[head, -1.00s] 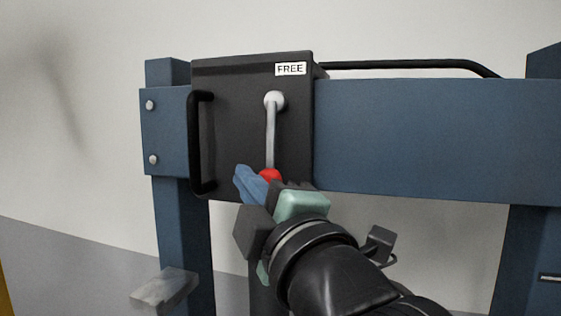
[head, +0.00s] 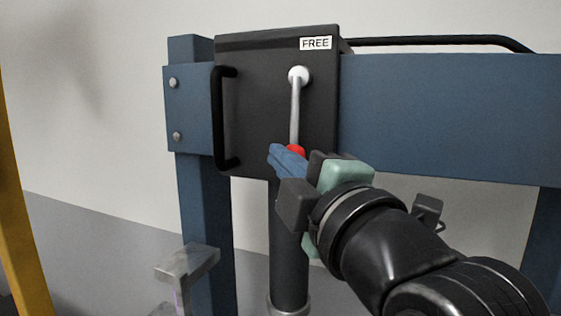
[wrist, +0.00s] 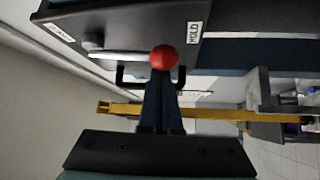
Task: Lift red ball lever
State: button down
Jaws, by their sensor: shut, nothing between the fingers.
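The red ball (head: 296,150) is on the lower end of a silver lever (head: 295,110). The lever hangs almost straight down from a pale round pivot (head: 299,75) on the front of a black box (head: 262,100). My gripper (head: 276,153) has its blue fingers shut together, with nothing between them. In the head view its fingertips are at the ball's left side and hide part of it. In the wrist view the ball (wrist: 164,57) shows just beyond the closed fingertips (wrist: 161,84); I cannot tell whether they touch.
A "FREE" label (head: 315,43) is at the box's top, and a "HOLD" label (wrist: 194,32) shows in the wrist view. A black handle (head: 218,118) stands out on the box's left. Blue beams (head: 450,115) frame the box. A yellow post (head: 22,200) is at far left.

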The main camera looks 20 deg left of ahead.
jog(key=shift+d, duration=0.25)
jog(key=d+r+n+g+h, duration=0.3)
jog(key=d+r+n, duration=0.1)
jog(key=d, duration=0.4)
jog(key=shift+s+d+r+p, duration=0.2)
jog(key=shift+r+p, duration=0.1)
jog(key=shift+r, duration=0.6)
dwell(0.5)
